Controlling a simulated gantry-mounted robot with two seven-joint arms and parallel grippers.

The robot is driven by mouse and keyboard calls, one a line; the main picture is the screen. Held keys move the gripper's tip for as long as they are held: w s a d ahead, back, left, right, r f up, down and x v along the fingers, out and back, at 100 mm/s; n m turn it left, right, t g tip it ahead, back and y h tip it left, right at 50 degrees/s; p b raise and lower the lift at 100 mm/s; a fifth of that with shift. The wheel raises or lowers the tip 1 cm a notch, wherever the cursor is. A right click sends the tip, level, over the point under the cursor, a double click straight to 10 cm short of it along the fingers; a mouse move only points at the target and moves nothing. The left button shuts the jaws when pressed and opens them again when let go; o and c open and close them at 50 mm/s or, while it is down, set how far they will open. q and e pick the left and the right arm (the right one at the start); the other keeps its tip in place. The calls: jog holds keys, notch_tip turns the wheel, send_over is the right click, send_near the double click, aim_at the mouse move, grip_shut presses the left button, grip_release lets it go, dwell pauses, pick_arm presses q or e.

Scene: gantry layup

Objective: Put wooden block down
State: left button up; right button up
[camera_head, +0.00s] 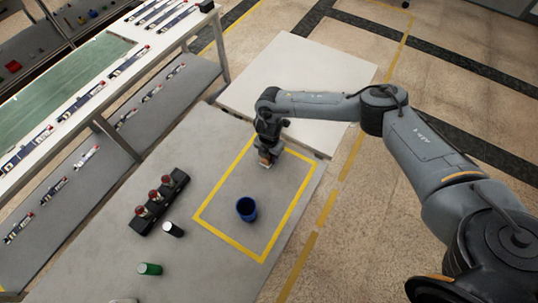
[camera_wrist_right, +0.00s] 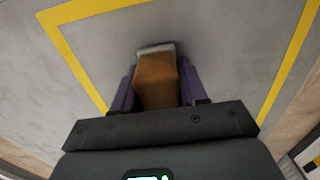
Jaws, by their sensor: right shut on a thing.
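My right gripper (camera_head: 267,158) reaches in from the right and is over the far part of the yellow-outlined area on the grey table (camera_head: 110,262). In the right wrist view, my right gripper (camera_wrist_right: 157,90) is shut on the brown wooden block (camera_wrist_right: 157,80), with purple fingers on both sides of it. The block points down toward the grey surface inside the yellow lines. I cannot tell whether it touches the table. In the head view the block is mostly hidden by the gripper. My left gripper is not in view.
A blue cup (camera_head: 246,209) stands inside the yellow outline, nearer than the gripper. A pale table (camera_head: 300,80) adjoins behind. A shelf rack is at left.

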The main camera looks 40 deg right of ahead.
jog(key=shift+f, duration=0.1)
jog(key=o, duration=1.1)
